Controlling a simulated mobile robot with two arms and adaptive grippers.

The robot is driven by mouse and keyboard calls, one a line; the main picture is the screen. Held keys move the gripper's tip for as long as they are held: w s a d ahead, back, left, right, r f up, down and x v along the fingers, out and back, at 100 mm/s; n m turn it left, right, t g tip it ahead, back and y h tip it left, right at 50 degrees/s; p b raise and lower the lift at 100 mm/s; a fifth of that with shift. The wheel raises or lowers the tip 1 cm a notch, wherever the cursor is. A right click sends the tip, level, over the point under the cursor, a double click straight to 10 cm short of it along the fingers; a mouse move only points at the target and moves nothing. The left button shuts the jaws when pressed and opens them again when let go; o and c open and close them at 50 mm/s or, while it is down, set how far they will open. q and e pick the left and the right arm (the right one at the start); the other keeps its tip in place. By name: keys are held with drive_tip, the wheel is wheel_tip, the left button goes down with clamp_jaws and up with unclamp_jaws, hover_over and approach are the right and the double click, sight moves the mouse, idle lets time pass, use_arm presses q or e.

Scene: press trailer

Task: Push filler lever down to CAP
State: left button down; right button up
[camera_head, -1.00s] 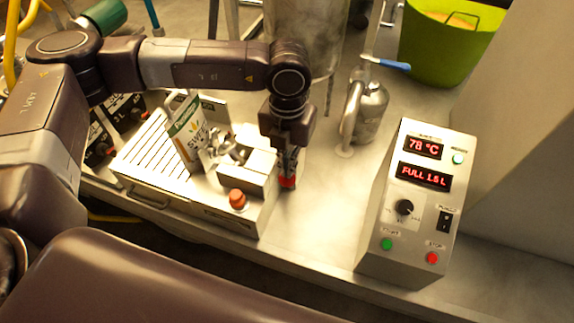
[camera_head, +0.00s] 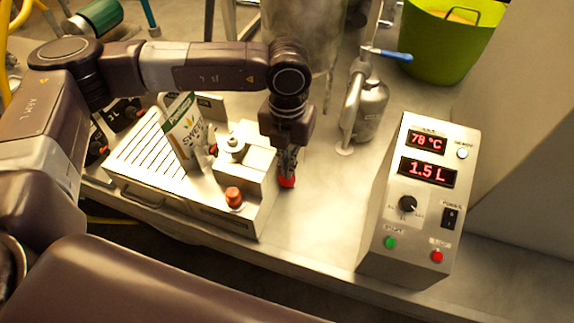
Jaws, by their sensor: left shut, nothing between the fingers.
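The filler (camera_head: 247,187) is a pale metal block at the right end of a slatted metal tray (camera_head: 143,152) on the bench. A bright red knob (camera_head: 287,181), apparently the filler lever's end, shows low beside the block's right side. My left gripper (camera_head: 289,163) points down just above the knob, with its fingers shut and empty. It looks close to or touching the knob; I cannot tell which. The lever's shaft and any CAP marking cannot be made out. A white and green pouch (camera_head: 185,131) leans at the filler's left side. My right gripper is not in view.
An orange-red knob (camera_head: 233,196) sits at the filler's front. A control box (camera_head: 420,195) stands to the right, reading 78 °C and 1.5 L. A metal vessel with a blue-handled valve (camera_head: 370,108) and a green tub (camera_head: 450,45) stand behind. Bench between filler and box is clear.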

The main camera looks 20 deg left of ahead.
use_arm(q)
wheel_tip(320, 180, up, 10)
drive_tip(key=p, duration=0.3)
drive_tip(key=shift+p, duration=0.4)
idle(0.4)
